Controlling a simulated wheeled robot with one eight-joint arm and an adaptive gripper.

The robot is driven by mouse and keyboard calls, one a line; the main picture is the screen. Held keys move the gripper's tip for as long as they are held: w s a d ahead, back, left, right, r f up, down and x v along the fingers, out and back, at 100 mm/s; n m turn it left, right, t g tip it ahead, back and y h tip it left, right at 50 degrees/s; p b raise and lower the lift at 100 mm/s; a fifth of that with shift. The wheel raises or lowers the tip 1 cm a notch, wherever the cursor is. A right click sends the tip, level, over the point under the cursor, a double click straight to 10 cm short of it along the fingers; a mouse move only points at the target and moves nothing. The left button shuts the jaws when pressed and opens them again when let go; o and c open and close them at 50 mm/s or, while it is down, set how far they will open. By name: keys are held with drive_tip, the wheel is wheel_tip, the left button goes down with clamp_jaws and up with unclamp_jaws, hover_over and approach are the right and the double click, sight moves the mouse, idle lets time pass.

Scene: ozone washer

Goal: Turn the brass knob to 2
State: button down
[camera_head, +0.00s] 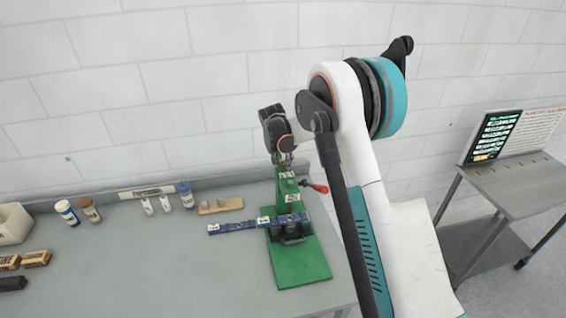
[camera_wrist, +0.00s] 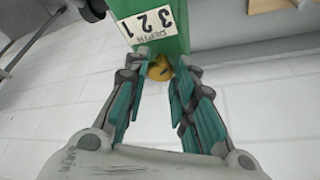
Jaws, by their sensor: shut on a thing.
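The brass knob (camera_wrist: 160,68) shows in the wrist view as a yellow-gold round piece between the fingertips of my gripper (camera_wrist: 162,78). My gripper is shut on it. A white label (camera_wrist: 154,23) marked "DEPTH" and 3, 2, 1 is on the green machine body (camera_wrist: 177,43) beside the knob. The wrist view shows the label upside down. In the head view, my gripper (camera_head: 287,160) is at the top of the green press (camera_head: 288,188). The knob is too small there to tell its setting, and a pointer mark is not clear.
A dark blue strip (camera_head: 236,226) lies across the press's lower part. The press has a red-handled lever (camera_head: 319,188) and a green base (camera_head: 300,265). Bottles (camera_head: 186,194), a wooden block (camera_head: 220,206) and a white bin (camera_head: 12,224) stand on the grey bench (camera_head: 150,270).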

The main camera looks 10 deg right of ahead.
drive_tip(key=n+y+b, duration=0.1)
drive_tip(key=n+b, duration=0.1)
drive_tip(key=n+t+b, duration=0.1)
drive_tip(key=n+b, duration=0.1)
drive_tip(key=n, duration=0.1)
drive_tip(key=shift+d+f+y+b, duration=0.15)
drive_tip(key=shift+d+y+b, duration=0.05)
drive_tip(key=shift+y+b, duration=0.2)
drive_tip(key=n+y+b, duration=0.1)
drive_tip(key=n, duration=0.1)
drive_tip(key=n+y+b, duration=0.1)
drive_tip(key=n+b, duration=0.1)
drive_tip(key=n, duration=0.1)
drive_tip(key=shift+d+n, duration=0.2)
drive_tip(key=shift+n, duration=0.1)
drive_tip(key=shift+r, duration=0.2)
drive_tip(key=c, duration=1.3)
unclamp_jaws()
drive_tip(key=shift+c, duration=0.2)
drive_tip(key=v, duration=1.2)
drive_tip(key=shift+w, duration=0.2)
drive_tip(key=shift+d, duration=0.15)
